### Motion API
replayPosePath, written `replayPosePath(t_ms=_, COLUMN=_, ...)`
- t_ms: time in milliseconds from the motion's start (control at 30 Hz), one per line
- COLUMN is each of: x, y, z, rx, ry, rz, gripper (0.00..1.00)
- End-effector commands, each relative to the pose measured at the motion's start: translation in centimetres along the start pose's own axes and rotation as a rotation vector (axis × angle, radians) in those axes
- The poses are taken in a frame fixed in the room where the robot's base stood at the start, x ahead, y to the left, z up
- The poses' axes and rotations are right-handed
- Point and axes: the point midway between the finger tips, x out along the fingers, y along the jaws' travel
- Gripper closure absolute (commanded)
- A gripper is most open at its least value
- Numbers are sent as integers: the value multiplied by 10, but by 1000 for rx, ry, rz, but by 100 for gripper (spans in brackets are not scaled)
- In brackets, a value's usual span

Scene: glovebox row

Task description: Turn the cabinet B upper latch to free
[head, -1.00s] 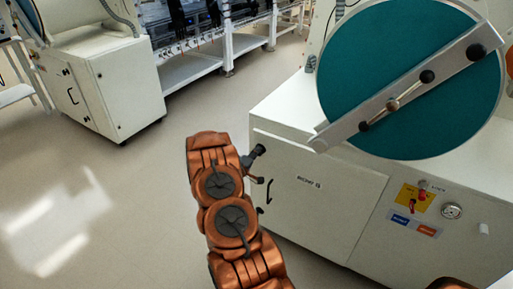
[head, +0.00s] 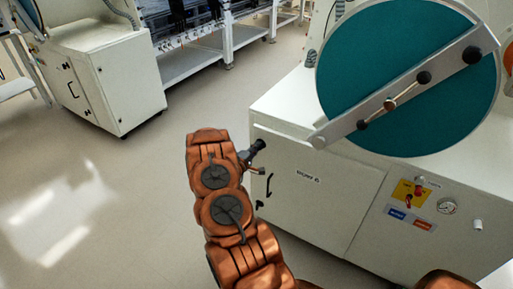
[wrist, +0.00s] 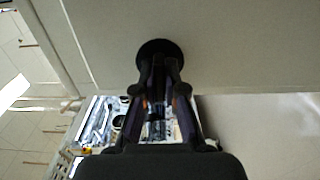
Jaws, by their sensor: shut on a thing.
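The white cabinet (head: 320,205) stands at the right in the head view, with a small label on its door. In the wrist view a round dark latch (wrist: 158,46) sits on the pale cabinet face. My gripper (wrist: 160,68) has both fingers close together at the latch and is shut on it, hiding its middle. In the head view my gripper (head: 257,168) is small and partly behind my wrist, at the upper left of the door. The turned angle of the latch cannot be told.
A dark door handle (head: 268,185) and a lower dark fitting (head: 260,206) are just below my gripper. A large teal round port door (head: 400,75) with a metal bar is above the cabinet. Another white cabinet (head: 115,85) stands at the left; the floor (head: 110,190) between is clear.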

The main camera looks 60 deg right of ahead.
Motion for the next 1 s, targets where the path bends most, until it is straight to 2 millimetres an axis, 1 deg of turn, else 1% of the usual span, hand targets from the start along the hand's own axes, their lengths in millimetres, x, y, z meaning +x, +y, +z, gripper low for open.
replayPosePath(t_ms=100, x=0, y=0, z=0, rx=-1, ry=0, rz=0, gripper=100)
replayPosePath(t_ms=133, x=0, y=0, z=0, rx=-1, ry=0, rz=0, gripper=89)
replayPosePath(t_ms=367, x=0, y=0, z=0, rx=0, ry=0, rz=0, gripper=65)
replayPosePath(t_ms=633, x=0, y=0, z=0, rx=0, ry=0, rz=-1, gripper=65)
replayPosePath(t_ms=767, x=-6, y=0, z=-1, rx=1, ry=1, rz=-1, gripper=65)
replayPosePath(t_ms=867, x=-18, y=-1, z=-2, rx=0, ry=4, rz=-3, gripper=65)
replayPosePath(t_ms=1000, x=-42, y=-1, z=-2, rx=-1, ry=5, rz=-4, gripper=65)
